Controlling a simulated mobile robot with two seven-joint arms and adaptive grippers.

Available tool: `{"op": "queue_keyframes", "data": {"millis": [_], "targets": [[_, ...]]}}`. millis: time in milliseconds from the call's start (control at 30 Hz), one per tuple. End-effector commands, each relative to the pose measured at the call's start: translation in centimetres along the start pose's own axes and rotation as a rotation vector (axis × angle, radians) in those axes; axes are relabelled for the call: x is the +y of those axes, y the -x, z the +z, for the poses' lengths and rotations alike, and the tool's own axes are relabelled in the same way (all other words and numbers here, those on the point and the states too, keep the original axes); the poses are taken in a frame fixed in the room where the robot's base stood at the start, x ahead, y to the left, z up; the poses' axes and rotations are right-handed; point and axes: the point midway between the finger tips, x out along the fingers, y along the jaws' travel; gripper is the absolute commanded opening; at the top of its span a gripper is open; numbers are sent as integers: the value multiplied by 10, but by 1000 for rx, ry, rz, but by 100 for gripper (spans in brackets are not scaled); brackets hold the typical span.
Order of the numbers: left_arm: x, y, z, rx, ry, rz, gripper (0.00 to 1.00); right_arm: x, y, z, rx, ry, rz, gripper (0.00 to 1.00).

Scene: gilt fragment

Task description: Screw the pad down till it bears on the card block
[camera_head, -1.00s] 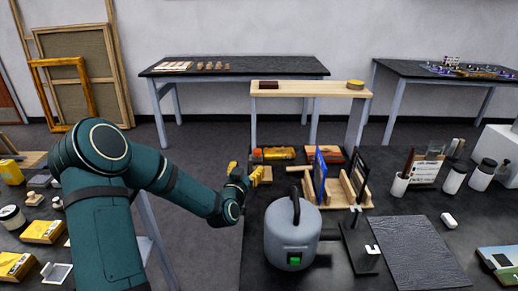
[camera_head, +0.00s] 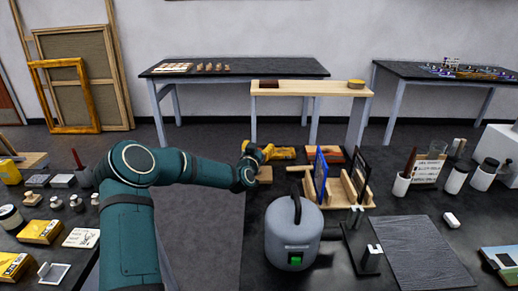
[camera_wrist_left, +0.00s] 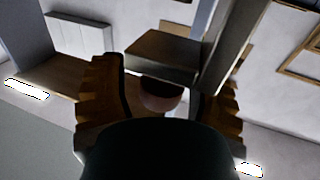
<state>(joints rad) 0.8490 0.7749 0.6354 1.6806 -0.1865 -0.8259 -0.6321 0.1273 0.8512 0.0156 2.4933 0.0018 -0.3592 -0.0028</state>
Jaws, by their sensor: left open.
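My left gripper (camera_head: 258,150) is open in the head view, at the far left edge of the dark workbench. Its yellow fingers are just above and behind a small tan wooden block (camera_head: 265,175). In the left wrist view the fingers (camera_wrist_left: 160,100) stand apart, with a round brown knob or pad (camera_wrist_left: 160,95) showing between them. A flat brown block (camera_wrist_left: 163,55) shows beyond it, beside a grey bar (camera_wrist_left: 228,45). I cannot tell whether the fingers touch the round piece. I cannot make out the card block for certain. My right gripper is out of view.
A grey canister (camera_head: 292,240) with a black handle stands in front on the workbench. A wooden rack (camera_head: 352,192) holds upright blue and black panels right of the gripper. An orange-yellow item (camera_head: 285,153) lies behind. A dark textured mat (camera_head: 410,255) lies at right.

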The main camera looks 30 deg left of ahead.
Motion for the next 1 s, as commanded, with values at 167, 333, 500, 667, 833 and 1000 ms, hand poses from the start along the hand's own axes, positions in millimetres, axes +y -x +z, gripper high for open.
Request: {"op": "queue_keyframes", "data": {"millis": [167,333,500,667,833,1000], "targets": [[0,-1,0,0,0,0,62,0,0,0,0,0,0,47],[0,0,0,0,1,0,33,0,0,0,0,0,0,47],[0,0,0,0,1,0,0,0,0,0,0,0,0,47],[0,0,1,-1,1,0,0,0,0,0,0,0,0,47],[0,0,1,-3,1,1,0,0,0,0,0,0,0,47],[0,0,2,-4,1,18,0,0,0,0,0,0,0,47]]}}
